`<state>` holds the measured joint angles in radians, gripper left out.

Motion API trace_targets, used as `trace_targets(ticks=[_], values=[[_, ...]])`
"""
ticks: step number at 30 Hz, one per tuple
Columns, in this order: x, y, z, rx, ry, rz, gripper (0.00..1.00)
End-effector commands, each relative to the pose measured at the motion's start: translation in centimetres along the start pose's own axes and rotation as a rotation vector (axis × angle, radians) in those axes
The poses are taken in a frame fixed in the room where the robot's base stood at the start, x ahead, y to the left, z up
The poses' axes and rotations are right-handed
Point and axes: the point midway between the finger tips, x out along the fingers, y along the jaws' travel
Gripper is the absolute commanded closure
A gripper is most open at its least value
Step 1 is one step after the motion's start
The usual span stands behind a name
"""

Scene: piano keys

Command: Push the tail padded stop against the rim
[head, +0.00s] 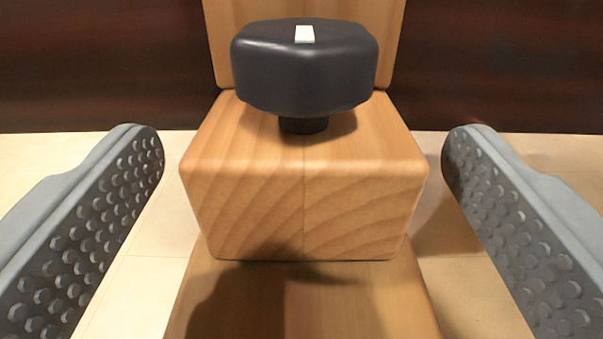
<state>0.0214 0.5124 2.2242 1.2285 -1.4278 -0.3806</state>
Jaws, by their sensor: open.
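A light wooden block (304,205) with rounded edges sits in the middle of the head view, on a wooden beam (345,300) that runs toward me. It appears to be the padded stop, though I see no padding on its visible faces. A black faceted knob (300,75) with a small white mark stands on its top on a short stem. My gripper (304,150) is open, with one grey studded finger on each side of the block. Both fingers are apart from it. The block's far side is hidden.
A dark reddish-brown wooden wall (110,65), possibly the rim, spans the back. A light wooden piece (390,30) rises behind the knob. Whether it touches the wall is hidden. Pale flat surface (150,275) shows on both sides of the beam, with clear gaps beside the block.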

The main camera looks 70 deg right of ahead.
Motion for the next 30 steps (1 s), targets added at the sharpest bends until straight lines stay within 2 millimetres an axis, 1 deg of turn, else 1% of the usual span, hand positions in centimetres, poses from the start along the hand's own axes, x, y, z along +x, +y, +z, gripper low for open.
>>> trace_targets(ticks=[1,3,18,24,30], values=[[-1.0,-0.1,0.0,0.0,-0.001,-0.003,0.15],[-2.3,-0.2,0.0,0.0,0.0,-0.004,0.15],[-11.1,-0.1,0.0,0.0,0.0,-0.003,0.15],[-13.6,-0.1,0.0,0.0,0.0,-0.002,0.15],[-14.7,-0.1,0.0,0.0,0.0,-0.001,0.15]])
